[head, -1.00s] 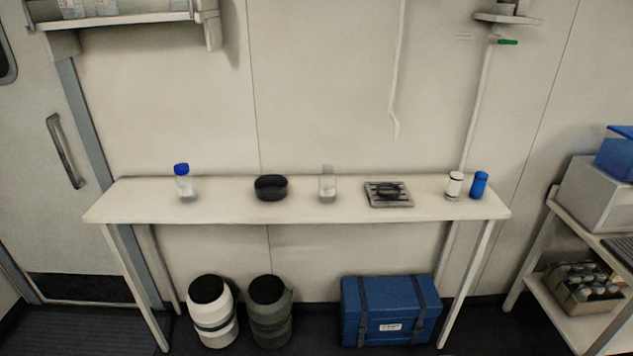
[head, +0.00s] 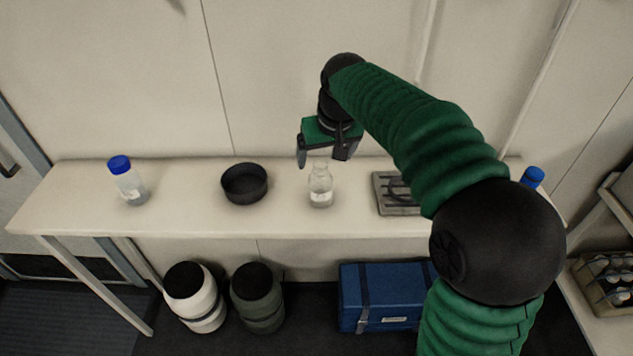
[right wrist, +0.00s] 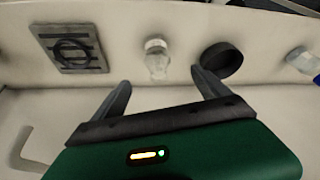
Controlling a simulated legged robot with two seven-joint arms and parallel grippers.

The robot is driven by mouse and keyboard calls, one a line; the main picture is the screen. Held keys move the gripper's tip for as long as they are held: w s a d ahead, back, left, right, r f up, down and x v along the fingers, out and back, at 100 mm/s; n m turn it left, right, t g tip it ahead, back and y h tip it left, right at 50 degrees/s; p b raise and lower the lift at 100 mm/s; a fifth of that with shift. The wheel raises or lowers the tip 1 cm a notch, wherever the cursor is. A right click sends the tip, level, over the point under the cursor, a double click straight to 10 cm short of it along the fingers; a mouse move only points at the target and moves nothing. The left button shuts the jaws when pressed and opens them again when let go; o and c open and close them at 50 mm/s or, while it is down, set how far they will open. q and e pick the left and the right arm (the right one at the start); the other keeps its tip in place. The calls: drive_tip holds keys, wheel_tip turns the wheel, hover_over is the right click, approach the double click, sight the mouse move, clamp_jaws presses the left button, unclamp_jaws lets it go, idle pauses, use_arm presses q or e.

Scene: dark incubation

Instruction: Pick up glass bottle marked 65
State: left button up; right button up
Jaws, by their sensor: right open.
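A clear glass bottle (head: 320,188) without a cap stands upright near the middle of the narrow white table (head: 75,200). A mark on it is too small to read. My right gripper (head: 321,160) is open and empty, its fingers pointing down just above and behind the bottle in the head view. In the right wrist view the bottle (right wrist: 156,62) shows beyond the gap between the two fingers (right wrist: 161,80), apart from them. A second bottle with a blue cap (head: 127,182) stands at the table's left. My left gripper is not in view.
A black bowl (head: 244,184) stands left of the glass bottle, and a grey slatted tray (head: 398,208) lies to its right. A blue-topped container (head: 532,178) is partly behind my arm. Two canisters and a blue case (head: 388,295) sit below the table.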

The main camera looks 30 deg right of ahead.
sight(327, 174)
drive_tip(key=x, duration=0.4)
drive_tip(key=d+x, duration=0.1)
drive_tip(key=x, duration=0.3)
drive_tip(key=d+x, duration=0.1)
drive_tip(key=x, duration=0.3)
drive_tip(key=shift+d+r, duration=0.1)
drive_tip(key=shift+d, duration=0.05)
drive_tip(key=shift+f, duration=0.35)
drive_tip(key=f, duration=0.1)
drive_tip(key=w+a+f, duration=0.1)
drive_tip(key=f, duration=0.1)
drive_tip(key=shift+w+a, duration=0.25)
drive_tip(key=shift+a, duration=0.05)
drive_tip(key=shift+w+f, duration=0.15)
drive_tip(key=shift+f, duration=0.05)
drive_tip(key=shift+d, duration=0.25)
drive_tip(key=shift+c, duration=0.4)
drive_tip(key=shift+d+f, duration=0.1)
drive_tip(key=shift+d, duration=0.3)
drive_tip(key=c, duration=0.5)
drive_tip(key=shift+c, duration=1)
drive_tip(key=shift+a, duration=0.45)
drive_tip(key=c, duration=0.9)
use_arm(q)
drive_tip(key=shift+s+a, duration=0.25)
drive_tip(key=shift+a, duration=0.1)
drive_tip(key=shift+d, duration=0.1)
use_arm(e)
drive_tip(key=shift+d+r, duration=0.15)
drive_tip(key=shift+r, duration=0.05)
